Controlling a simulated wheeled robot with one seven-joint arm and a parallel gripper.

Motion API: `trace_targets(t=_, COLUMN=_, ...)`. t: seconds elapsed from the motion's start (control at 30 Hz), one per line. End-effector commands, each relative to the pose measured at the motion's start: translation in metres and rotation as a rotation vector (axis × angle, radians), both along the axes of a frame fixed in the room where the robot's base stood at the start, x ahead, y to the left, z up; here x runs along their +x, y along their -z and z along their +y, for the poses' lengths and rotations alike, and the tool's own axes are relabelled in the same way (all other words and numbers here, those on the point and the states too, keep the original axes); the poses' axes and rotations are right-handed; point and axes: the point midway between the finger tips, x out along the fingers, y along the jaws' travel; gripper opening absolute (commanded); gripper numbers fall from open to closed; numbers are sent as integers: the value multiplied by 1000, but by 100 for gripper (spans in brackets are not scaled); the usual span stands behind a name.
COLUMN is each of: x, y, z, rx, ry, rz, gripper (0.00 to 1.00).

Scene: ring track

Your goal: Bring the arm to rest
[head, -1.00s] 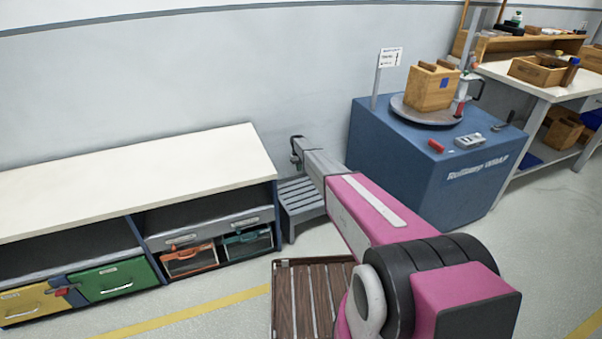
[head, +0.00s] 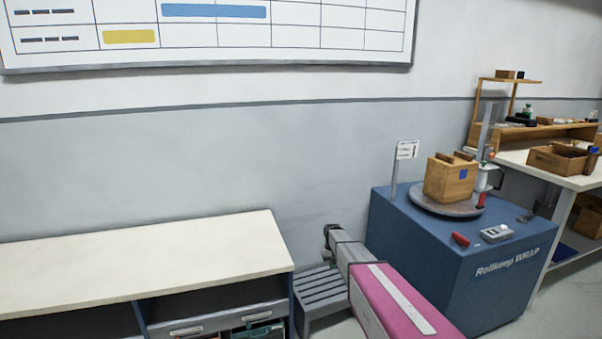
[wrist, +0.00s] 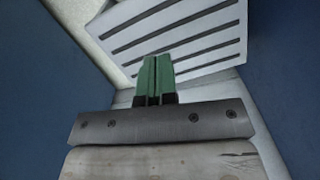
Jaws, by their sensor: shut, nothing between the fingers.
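My gripper (wrist: 154,77) shows in the wrist view with its two green fingers together and nothing between them. In front of it in that view is the grey slatted step (wrist: 180,35). In the head view my pink and grey arm reaches forward between the white-topped bench and the blue wrapping machine. The arm's far end is beside the grey slatted step (head: 318,290). The fingers are hard to make out in the head view.
The white-topped bench (head: 150,255) is at the left, with drawers below. The blue wrapping machine (head: 460,275) stands at the right, with a wooden box (head: 449,182) on its turntable. A workbench (head: 565,177) is behind it. The wall has a chart (head: 210,40).

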Motion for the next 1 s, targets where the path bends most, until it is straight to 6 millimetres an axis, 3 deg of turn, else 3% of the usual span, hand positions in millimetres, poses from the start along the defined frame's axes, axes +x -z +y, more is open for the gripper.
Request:
trace_targets(t=0.03, x=-46, y=-20, z=-6, rx=1, ry=11, rz=-8, gripper=0)
trace_targets(t=0.4, x=-253, y=-112, z=-33, rx=9, ry=97, rz=-63, gripper=0)
trace_targets(t=0.5, x=-297, y=-131, z=-37, rx=10, ry=116, rz=-75, gripper=0)
trace_targets(t=0.6, x=-327, y=-144, z=-40, rx=12, ry=130, rz=-85, gripper=0)
trace_targets(t=0.7, x=-343, y=-150, z=-42, rx=13, ry=140, rz=-91, gripper=0)
trace_targets(t=1.0, x=-348, y=-153, z=-42, rx=13, ry=143, rz=-93, gripper=0)
